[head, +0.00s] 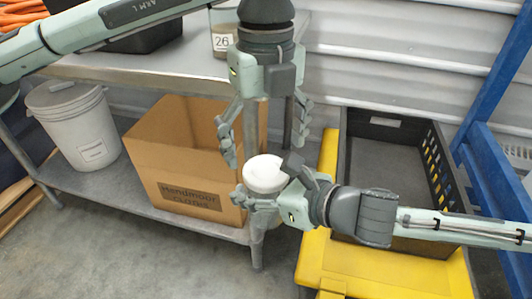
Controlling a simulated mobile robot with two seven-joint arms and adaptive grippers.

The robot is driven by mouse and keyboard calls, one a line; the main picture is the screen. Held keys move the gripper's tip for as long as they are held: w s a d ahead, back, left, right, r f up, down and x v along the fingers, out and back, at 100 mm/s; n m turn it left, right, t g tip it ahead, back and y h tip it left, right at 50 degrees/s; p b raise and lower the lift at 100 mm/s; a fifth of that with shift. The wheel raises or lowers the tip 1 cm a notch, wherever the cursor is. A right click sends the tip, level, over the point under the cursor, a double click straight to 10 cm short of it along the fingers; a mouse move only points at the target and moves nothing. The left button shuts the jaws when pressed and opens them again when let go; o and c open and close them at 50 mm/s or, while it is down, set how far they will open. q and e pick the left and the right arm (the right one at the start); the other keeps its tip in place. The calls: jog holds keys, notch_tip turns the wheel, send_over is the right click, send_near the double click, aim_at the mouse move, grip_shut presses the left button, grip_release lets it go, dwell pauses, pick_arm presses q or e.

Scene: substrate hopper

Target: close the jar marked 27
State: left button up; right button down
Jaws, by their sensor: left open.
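A white, round-topped object (264,172), which looks like a lidded jar or a lid, is between the fingers of my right gripper (266,182). No number shows on it, and its lower part is hidden by the gripper. My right gripper comes in from the right and appears shut on this object. My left gripper (264,154) points down directly above it, its fingers spread wide and empty. A glass jar marked 26 (222,42) stands on the steel table behind, partly hidden by my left arm. I see no jar marked 27.
The steel table (150,68) has a lower shelf holding a white bucket (75,122) and an open cardboard box (180,160). A black crate (440,160) sits on a yellow cart (325,265) at the right, beside a blue frame (498,165). Floor is clear at front left.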

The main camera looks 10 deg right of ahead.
aim_at(266, 170)
pick_arm(q)
jog(key=shift+c, duration=0.4)
notch_tip(266, 170, up, 4)
jog(key=n, duration=0.5)
jog(key=shift+f, duration=0.25)
jog(key=shift+f, duration=0.1)
jog(key=shift+f, duration=3.9)
jog(key=shift+c, duration=0.3)
jog(key=c, duration=1.1)
jog(key=m, duration=0.6)
jog(key=shift+c, duration=0.3)
